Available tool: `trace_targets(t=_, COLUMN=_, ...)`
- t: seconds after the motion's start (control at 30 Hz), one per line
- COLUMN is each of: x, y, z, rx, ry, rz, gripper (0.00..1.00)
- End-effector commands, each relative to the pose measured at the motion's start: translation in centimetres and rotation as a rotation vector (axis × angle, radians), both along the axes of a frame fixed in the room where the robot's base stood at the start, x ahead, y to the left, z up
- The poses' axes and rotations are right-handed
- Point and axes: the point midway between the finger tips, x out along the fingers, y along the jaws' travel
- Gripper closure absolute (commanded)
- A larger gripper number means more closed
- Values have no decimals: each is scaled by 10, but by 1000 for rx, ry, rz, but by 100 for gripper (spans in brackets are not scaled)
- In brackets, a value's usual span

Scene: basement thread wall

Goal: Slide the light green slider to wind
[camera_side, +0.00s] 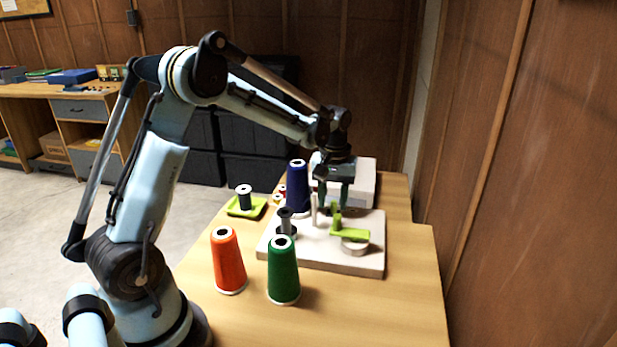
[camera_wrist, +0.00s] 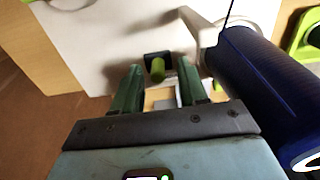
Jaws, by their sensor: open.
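The light green slider (camera_side: 350,233) is a flat bar with an upright knob, on the white board (camera_side: 315,262). My gripper (camera_side: 333,197) is open and points down above the knob end of the slider, with nothing held. Its two green fingers also show in the wrist view (camera_wrist: 158,82). Whether the fingers reach down around the knob is hard to tell. No mark reading wind is legible.
A tall dark blue thread cone (camera_side: 297,188) stands close beside my gripper. A white post (camera_side: 314,210), a grey bobbin (camera_side: 286,221) and a round pale disc (camera_side: 355,247) are on the board. Orange (camera_side: 228,262) and green (camera_side: 283,271) cones stand in front. A white box (camera_side: 360,180) is behind.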

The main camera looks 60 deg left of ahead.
Motion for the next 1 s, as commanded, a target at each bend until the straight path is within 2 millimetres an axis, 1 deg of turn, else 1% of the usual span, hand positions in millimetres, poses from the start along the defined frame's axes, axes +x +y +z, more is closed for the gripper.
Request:
trace_targets(t=0.1, x=0, y=0, z=14, rx=0, ry=0, rz=0, gripper=57)
trace_targets(t=0.43, x=0, y=0, z=48, rx=0, ry=0, rz=0, gripper=57)
trace_targets(t=0.57, x=0, y=0, z=54, rx=0, ry=0, rz=0, gripper=57)
trace_targets(t=0.87, x=0, y=0, z=55, rx=0, ry=0, rz=0, gripper=57)
trace_targets(t=1.0, x=0, y=0, z=65, rx=0, ry=0, rz=0, gripper=57)
